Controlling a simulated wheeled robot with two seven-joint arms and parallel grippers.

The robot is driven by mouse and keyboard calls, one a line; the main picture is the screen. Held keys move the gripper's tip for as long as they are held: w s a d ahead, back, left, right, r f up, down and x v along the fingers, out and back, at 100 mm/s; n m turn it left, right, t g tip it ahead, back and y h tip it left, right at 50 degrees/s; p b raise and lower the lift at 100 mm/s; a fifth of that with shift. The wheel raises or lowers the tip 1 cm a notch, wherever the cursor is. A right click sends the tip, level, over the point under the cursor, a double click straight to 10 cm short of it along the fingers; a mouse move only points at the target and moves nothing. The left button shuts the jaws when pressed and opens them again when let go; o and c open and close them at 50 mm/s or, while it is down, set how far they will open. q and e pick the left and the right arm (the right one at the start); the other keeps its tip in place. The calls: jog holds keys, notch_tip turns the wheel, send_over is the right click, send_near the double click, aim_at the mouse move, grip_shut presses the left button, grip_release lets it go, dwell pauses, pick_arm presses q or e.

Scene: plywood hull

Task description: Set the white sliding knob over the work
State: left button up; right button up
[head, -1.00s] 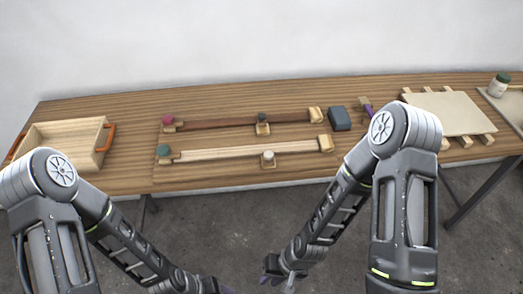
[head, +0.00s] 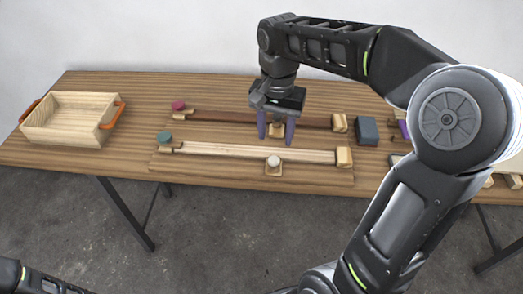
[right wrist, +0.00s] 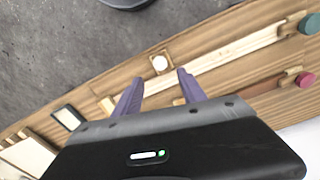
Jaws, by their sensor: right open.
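The white sliding knob (head: 273,160) sits on a small wooden block at the front edge of the pale rail (head: 225,151), right of its middle. It also shows in the right wrist view (right wrist: 159,63), just beyond the fingertips. My right gripper (head: 276,141) points down with purple fingers apart and empty, above the rails and a little behind the white knob in the head view. The fingers also show in the right wrist view (right wrist: 160,77). A dark brown rail (head: 215,117) lies behind the pale one; the gripper partly covers it. My left gripper is out of view.
A teal knob (head: 165,136) and a pink knob (head: 178,105) stand at the rails' left ends. Wooden end blocks (head: 344,157) close the right ends. A dark blue-grey block (head: 367,130) lies to the right. A wooden tray (head: 62,133) with orange handles stands at left.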

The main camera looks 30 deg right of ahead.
aim_at(274, 159)
jog(key=shift+f, duration=0.15)
jog(key=shift+f, duration=3.9)
jog(key=shift+c, duration=0.5)
grip_shut()
